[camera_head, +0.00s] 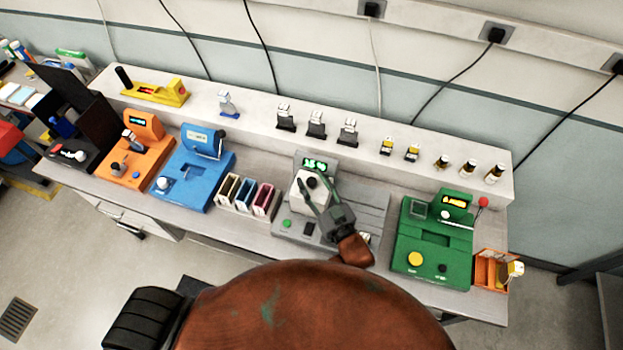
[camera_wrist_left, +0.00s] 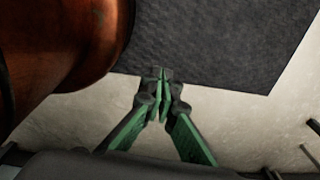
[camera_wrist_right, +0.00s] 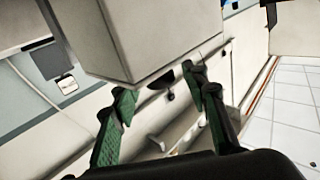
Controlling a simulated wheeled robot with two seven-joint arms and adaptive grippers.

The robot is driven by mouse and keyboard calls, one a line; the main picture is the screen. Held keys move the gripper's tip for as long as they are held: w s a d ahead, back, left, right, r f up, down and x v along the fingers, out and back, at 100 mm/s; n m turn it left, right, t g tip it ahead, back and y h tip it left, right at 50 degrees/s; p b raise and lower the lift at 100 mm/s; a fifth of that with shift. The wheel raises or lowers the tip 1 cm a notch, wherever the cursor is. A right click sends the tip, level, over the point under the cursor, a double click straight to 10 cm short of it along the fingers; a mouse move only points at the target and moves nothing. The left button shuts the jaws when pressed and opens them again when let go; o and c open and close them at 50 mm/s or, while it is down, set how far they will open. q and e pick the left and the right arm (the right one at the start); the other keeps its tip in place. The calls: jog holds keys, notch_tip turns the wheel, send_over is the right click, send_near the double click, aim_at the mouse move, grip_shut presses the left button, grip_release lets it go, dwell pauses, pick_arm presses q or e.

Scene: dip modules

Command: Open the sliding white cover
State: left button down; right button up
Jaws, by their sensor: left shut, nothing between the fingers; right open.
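The white cover (camera_head: 301,188) is on the grey machine (camera_head: 292,227) at the middle of the bench, below a green-lit display. A dark round knob (camera_head: 311,183) shows on it. My right gripper (camera_head: 316,181) is open at the cover, its fingers near the knob. In the right wrist view my right gripper (camera_wrist_right: 160,85) has its fingers apart, with a pale block, probably the cover (camera_wrist_right: 140,40), and a dark knob (camera_wrist_right: 163,80) between them. I cannot tell whether they touch. My left gripper (camera_wrist_left: 160,78) is shut and empty, and shows only in the left wrist view.
Left of the machine stand three coloured slots (camera_head: 246,195), a blue device (camera_head: 193,178) and an orange device (camera_head: 136,160). A green device (camera_head: 432,245) and an orange bin (camera_head: 490,270) stand to the right. A raised shelf (camera_head: 260,110) with small modules runs behind.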

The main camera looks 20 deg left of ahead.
jog(key=shift+w+a, duration=0.2)
jog(key=shift+a, duration=0.05)
jog(key=c, duration=0.8)
grip_shut()
pick_arm(q)
jog(key=shift+w+r, duration=0.1)
jog(key=shift+w, duration=0.55)
jog(key=shift+w, duration=0.1)
